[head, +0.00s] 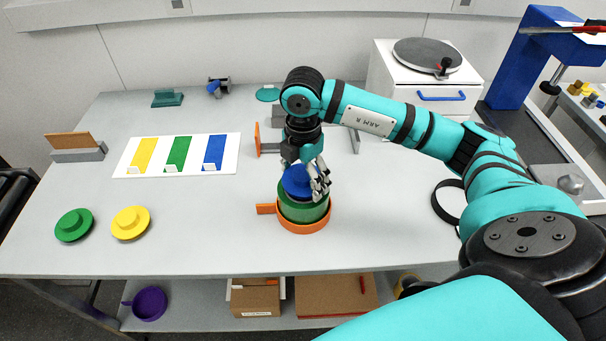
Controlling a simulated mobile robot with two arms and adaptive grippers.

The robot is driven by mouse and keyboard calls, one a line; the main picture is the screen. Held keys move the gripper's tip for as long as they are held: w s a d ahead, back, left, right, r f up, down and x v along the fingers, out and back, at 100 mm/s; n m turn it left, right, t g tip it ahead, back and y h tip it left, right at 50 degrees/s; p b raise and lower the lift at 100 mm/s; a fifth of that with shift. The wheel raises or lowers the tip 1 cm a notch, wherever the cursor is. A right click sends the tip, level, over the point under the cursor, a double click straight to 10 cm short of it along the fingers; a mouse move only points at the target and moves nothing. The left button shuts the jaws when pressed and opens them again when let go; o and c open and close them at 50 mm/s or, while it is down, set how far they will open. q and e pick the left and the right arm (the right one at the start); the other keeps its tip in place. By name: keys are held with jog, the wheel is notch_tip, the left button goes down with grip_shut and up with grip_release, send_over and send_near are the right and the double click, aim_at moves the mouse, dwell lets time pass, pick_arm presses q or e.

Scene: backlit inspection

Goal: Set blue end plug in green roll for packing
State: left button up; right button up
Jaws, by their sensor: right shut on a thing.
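The blue end plug (296,183) is at the top of the green roll (291,209), in the middle of the table. The roll stands upright inside an orange ring holder (303,229) with a tab on its left. My right gripper (306,178) reaches down from above and is shut on the blue plug. Its fingers hide part of the plug, and I cannot tell how deep the plug sits in the roll. A green end plug (74,225) and a yellow end plug (130,222) lie on the table at the left. My left gripper is not in view.
A white board (225,142) with yellow, green and blue strips lies behind the loose plugs. A white cabinet with a dark turntable (427,54) stands at the back right, beside a blue press frame (527,55). A black loop (445,203) is at the right.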

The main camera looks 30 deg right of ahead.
jog(key=shift+f+b, duration=0.6)
jog(key=shift+f, duration=0.25)
jog(key=o, duration=0.8)
jog(key=shift+o, duration=0.2)
jog(key=shift+r, duration=0.25)
notch_tip(320, 180, up, 12)
jog(key=shift+f, duration=0.2)
